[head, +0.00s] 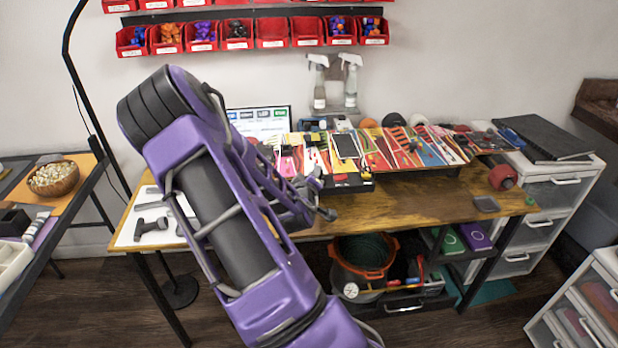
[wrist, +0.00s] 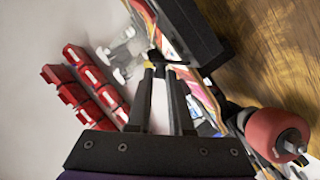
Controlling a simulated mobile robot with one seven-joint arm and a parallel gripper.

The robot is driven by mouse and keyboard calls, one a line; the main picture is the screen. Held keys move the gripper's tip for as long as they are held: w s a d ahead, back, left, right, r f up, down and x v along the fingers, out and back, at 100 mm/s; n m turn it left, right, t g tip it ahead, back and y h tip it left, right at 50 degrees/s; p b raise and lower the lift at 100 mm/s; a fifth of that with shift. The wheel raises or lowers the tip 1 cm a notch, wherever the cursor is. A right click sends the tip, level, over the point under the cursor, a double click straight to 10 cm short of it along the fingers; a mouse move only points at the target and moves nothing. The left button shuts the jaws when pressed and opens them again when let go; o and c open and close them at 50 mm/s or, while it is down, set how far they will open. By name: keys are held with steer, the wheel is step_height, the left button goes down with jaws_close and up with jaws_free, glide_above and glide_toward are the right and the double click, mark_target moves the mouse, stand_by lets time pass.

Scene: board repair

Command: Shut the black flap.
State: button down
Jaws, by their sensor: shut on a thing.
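The board (head: 440,150) is a bright, many-coloured panel on the wooden table. A black panel (head: 345,146), which looks like the black flap, shows at its left part. A dark box (head: 348,184) with a small yellow part sits below it. In the wrist view a black block (wrist: 192,32) fills the upper middle. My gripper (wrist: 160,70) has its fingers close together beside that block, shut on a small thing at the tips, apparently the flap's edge. The fingertips hide most of it. In the head view my arm comes in from the bottom and covers the table's left part.
A red roll (head: 503,177) lies on the table's right side and shows close by in the wrist view (wrist: 276,134). Two spray bottles (head: 350,85) stand behind the board. Red bins (head: 271,33) hang on the wall. The table front (head: 420,205) is fairly clear.

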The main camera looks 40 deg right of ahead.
mark_target(325, 186)
steer(key=shift+s+d+f+m+y+b, duration=0.1)
steer(key=shift+s+d+m+y+b, duration=0.15)
steer(key=shift+m+b, duration=0.3)
steer(key=shift+s+d+f+m+y+b, duration=0.1)
steer(key=shift+s+d+m+y+b, duration=0.05)
steer(key=shift+d+m+y+b, duration=0.3)
steer(key=m+b, duration=0.1)
steer(key=m+t+y+b, duration=0.1)
steer(key=b, duration=0.1)
steer(key=shift+s+d+f+m, duration=0.3)
steer(key=shift+d+f, duration=0.05)
steer(key=shift+d, duration=0.05)
steer(key=shift+s+d+f+m+t+y+b, duration=0.1)
steer(key=shift+d+f+m+t+y+b, duration=0.1)
steer(key=shift+m+y+b, duration=0.45)
steer(key=shift+s+d+f+m+t+y+b, duration=0.1)
steer(key=shift+m+t+y+b, duration=0.25)
steer(key=shift+b, duration=0.5)
steer(key=shift+g, duration=0.25)
steer(key=c, duration=0.8)
jaws_free()
steer(key=shift+c, duration=0.2)
steer(key=shift+r, duration=0.1)
